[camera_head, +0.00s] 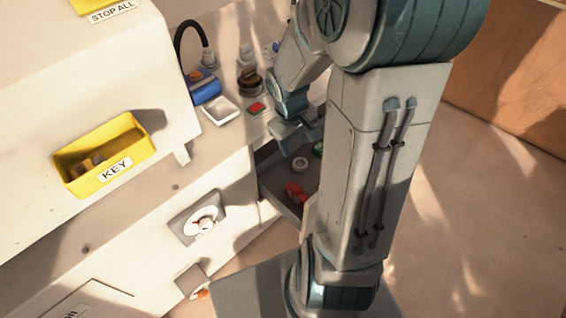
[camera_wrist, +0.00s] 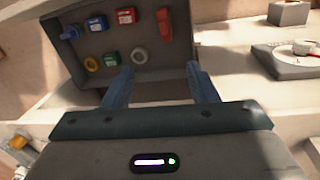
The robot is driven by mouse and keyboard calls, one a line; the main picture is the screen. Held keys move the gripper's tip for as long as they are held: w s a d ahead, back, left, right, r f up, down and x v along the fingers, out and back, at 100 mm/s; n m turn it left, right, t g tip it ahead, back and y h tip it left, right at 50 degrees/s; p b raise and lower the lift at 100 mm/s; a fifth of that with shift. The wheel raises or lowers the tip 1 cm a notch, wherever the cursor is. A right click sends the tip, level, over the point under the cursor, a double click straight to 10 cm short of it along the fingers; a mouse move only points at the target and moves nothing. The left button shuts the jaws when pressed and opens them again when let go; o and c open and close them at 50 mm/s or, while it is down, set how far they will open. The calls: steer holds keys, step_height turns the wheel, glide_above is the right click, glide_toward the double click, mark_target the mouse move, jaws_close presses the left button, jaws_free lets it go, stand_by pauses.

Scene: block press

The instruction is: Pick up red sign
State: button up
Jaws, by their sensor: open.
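A flat, long red piece that looks like the red sign (camera_wrist: 164,24) lies at the right side of the open grey drawer (camera_wrist: 180,58) in the wrist view. No lettering on it is legible. In the head view, red things (camera_head: 297,192) show in the drawer (camera_head: 280,207), but I cannot tell which is the sign. My gripper (camera_wrist: 160,85) is open and empty, its two fingers apart at the drawer's near edge in the wrist view. In the head view, my gripper (camera_head: 290,138) is above the drawer's far end, partly hidden by my arm.
The drawer also holds a blue lock (camera_wrist: 97,23), a red lock (camera_wrist: 125,16), a green lock (camera_wrist: 112,57), a yellow ring (camera_wrist: 91,64) and a white ring (camera_wrist: 139,56). A dial (camera_head: 203,221) is on the cabinet front. A yellow KEY bin (camera_head: 125,130) is at left.

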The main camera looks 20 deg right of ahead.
steer(key=n+y+b, duration=0.1)
steer(key=y+b, duration=0.1)
steer(key=b, duration=0.4)
glide_above(296, 186)
steer(key=s, duration=0.1)
step_height(296, 186, down, 17)
step_height(296, 186, down, 8)
steer(key=b, duration=0.3)
steer(key=shift+w+d+f+b, duration=0.1)
steer(key=shift+f+b, duration=0.15)
steer(key=shift+b, duration=0.15)
steer(key=shift+w+f+b, duration=0.2)
steer(key=shift+f+b, duration=0.6)
steer(key=shift+f, duration=0.55)
steer(key=shift+w+f+b, duration=0.2)
steer(key=shift+f+b, duration=0.6)
steer(key=shift+f, duration=0.55)
steer(key=shift+r, duration=0.1)
steer(key=c, duration=1.1)
